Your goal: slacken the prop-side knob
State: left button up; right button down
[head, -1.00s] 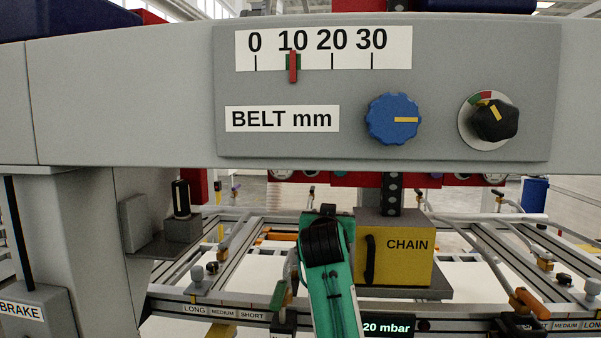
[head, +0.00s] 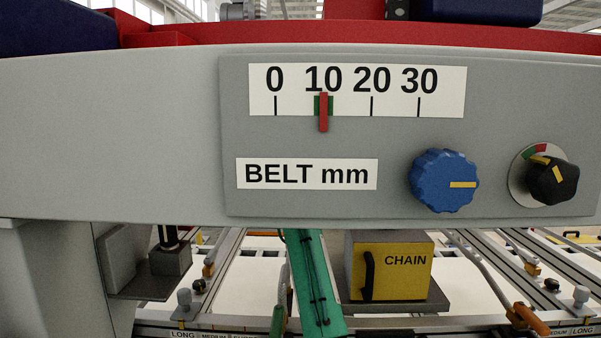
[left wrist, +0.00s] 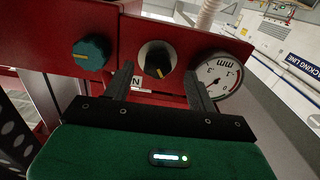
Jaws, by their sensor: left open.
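In the head view a blue knob (head: 444,181) with a yellow mark pointing right and a black knob (head: 552,180) on a red-green dial sit on a grey panel (head: 300,145). Its red pointer (head: 323,112) stands at 10, over a green band. In the left wrist view a teal knob (left wrist: 91,53) and a black knob (left wrist: 157,60) are on a red beam (left wrist: 125,25). My left gripper (left wrist: 160,78) is open, its fingers either side of the black knob in that picture; contact cannot be told. No visible label says prop-side. My right gripper is not in view.
A round gauge (left wrist: 219,75) sits close right of the left gripper's right finger. The grey beam (head: 120,140) crosses the head view and hides what is behind it. A yellow CHAIN box (head: 405,268) and frame rails stand below.

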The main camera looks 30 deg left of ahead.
pick_arm(q)
jog(key=p+x, duration=0.1)
jog(key=x, duration=0.2)
jog(key=shift+w+d, duration=0.1)
jog(key=shift+d, duration=0.05)
jog(key=shift+r, duration=0.1)
jog(key=c, duration=1)
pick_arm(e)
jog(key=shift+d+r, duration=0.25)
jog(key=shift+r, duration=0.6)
